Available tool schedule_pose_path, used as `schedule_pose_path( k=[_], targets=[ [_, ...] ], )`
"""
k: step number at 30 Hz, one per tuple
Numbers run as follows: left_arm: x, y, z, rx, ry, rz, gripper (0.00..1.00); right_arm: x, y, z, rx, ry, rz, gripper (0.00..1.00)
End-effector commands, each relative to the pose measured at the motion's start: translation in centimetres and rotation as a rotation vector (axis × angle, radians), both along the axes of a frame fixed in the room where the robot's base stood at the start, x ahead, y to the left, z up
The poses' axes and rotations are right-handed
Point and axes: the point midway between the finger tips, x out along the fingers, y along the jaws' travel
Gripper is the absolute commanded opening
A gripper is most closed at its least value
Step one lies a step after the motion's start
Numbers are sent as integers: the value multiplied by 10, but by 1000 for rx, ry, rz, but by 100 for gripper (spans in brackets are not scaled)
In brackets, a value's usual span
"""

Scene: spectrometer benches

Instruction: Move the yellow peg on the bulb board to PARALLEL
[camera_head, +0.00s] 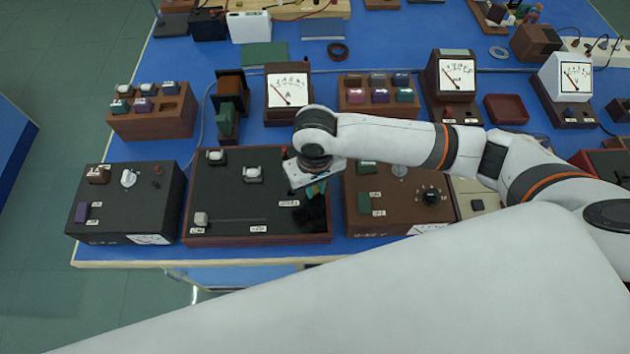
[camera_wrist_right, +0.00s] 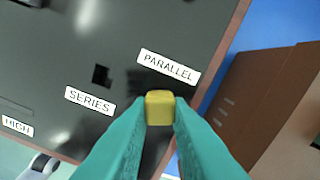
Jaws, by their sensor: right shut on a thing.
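The bulb board (camera_head: 235,220) is a black panel with a brown wooden rim in the front row of the bench. My right gripper (camera_head: 316,188) is over its right part, pointing down. In the right wrist view the teal fingers (camera_wrist_right: 160,112) are shut on the yellow peg (camera_wrist_right: 159,107). The peg is beside the PARALLEL label (camera_wrist_right: 168,66), near the board's edge. An empty dark square hole (camera_wrist_right: 101,75) lies by the SERIES label (camera_wrist_right: 90,100). The peg's lower end is hidden, so I cannot tell whether it is in a hole. My left gripper is not in view.
A black box (camera_head: 125,205) stands left of the board, and a brown box with a dial (camera_head: 400,205) stands close on its right. Behind are a meter (camera_head: 288,92) and a wooden block of coloured pieces (camera_head: 152,115). The blue bench top shows in narrow gaps.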

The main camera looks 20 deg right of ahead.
Motion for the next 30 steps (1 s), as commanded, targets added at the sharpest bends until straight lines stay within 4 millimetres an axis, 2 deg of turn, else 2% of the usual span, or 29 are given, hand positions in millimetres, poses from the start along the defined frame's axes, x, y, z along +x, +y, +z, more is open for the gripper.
schedule_pose_path(
  k=[9,10,14,24,26,30],
  targets=[
    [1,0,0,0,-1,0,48,0,0,-2,0,0,1,0],
    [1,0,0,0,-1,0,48,0,0,-2,0,0,1,20],
    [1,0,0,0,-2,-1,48,0,0,-2,0,0,1,42],
    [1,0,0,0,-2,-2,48,0,0,1,1,-1,1,43],
    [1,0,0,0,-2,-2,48,1,0,7,1,-2,1,43],
    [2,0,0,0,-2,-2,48,1,1,30,3,-6,3,43]
  ],
)
